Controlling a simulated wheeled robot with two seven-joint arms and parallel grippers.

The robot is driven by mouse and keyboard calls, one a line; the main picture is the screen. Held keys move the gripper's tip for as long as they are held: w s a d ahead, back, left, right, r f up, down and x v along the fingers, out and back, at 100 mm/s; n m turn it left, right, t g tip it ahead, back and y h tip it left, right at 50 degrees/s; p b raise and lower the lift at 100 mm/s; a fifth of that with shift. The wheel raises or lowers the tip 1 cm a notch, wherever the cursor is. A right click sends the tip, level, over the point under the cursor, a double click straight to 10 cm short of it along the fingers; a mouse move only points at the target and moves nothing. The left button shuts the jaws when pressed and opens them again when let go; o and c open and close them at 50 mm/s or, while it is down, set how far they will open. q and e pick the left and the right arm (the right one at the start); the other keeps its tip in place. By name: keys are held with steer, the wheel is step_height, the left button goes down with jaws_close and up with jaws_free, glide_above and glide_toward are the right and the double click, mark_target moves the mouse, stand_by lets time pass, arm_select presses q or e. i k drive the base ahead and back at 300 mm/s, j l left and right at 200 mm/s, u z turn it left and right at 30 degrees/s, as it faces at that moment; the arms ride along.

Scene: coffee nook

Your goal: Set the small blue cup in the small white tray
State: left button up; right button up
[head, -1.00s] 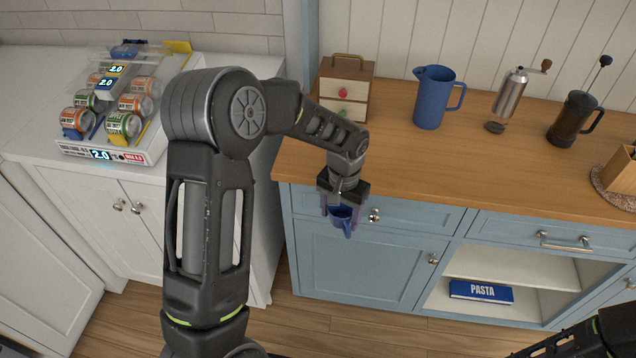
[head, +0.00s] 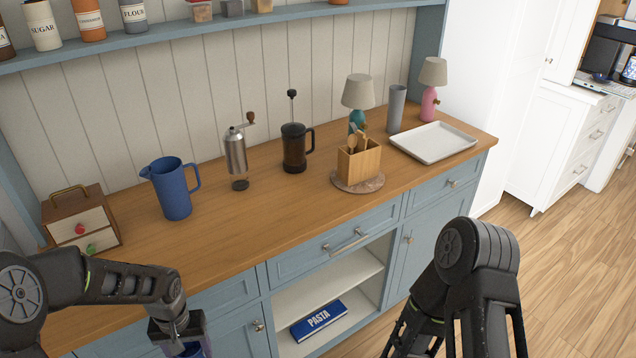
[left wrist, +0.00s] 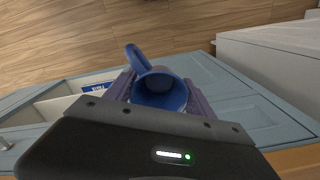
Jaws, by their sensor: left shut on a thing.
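The small blue cup (left wrist: 163,90) is held between the fingers of my left gripper (left wrist: 160,95), its handle pointing up and left in the left wrist view. In the head view my left gripper (head: 184,340) is at the bottom left, in front of the counter's edge, and only a bit of the cup (head: 190,350) shows at the frame's bottom. The white tray (head: 434,142) lies empty at the right end of the wooden counter. My right arm is at the bottom right of the head view; its gripper is not in view.
Along the counter (head: 265,215) stand a small drawer box (head: 80,222), a blue pitcher (head: 172,188), a grinder (head: 236,155), a French press (head: 294,148) and a utensil holder (head: 358,160). A grey tumbler (head: 396,108) and lamps stand behind the tray. The counter's front strip is clear.

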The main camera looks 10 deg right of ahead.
mark_target(436, 144)
steer(key=i+l+z, duration=0.5)
steer(key=l, duration=0.25)
steer(key=i+l+z, duration=0.45)
steer(key=l, duration=0.2)
steer(key=i+l, duration=0.55)
steer(key=i, duration=0.15)
steer(key=i+l+z, duration=0.1)
steer(key=i+l, duration=0.5)
steer(key=i, duration=0.15)
